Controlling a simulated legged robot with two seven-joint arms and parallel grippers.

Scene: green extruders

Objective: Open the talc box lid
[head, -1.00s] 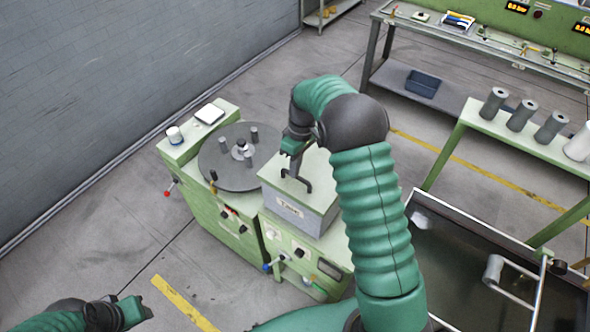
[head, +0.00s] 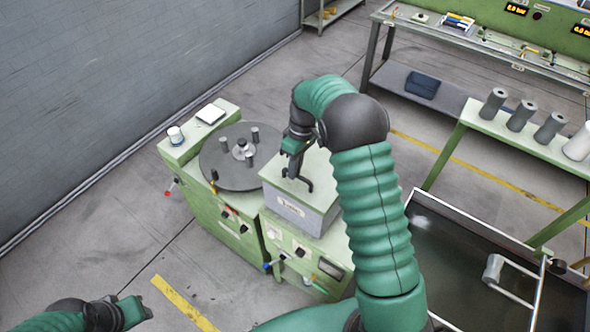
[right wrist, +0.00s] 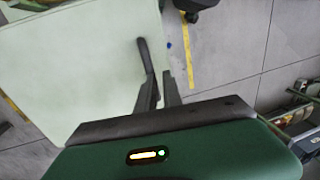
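The talc box (head: 300,215) is a grey box with a pale green lid (head: 323,187) and a label on its front. The lid lies flat on the box and looks closed. A dark bar handle (head: 309,186) stands on the lid. My right gripper (head: 293,175) points down at the handle, its fingers around or against it. In the right wrist view the handle (right wrist: 143,54) runs to the tips of the narrowly spaced fingers (right wrist: 160,76); whether they clamp it is unclear. My left gripper (head: 141,307) is at the lower left, away from the box, its opening unclear.
The box sits on a green machine (head: 235,222) beside a dark round turntable (head: 232,172) with pegs. A white cup (head: 175,134) stands at its left end. A green bench (head: 505,130) with grey cylinders and a dark trough (head: 450,250) are to the right.

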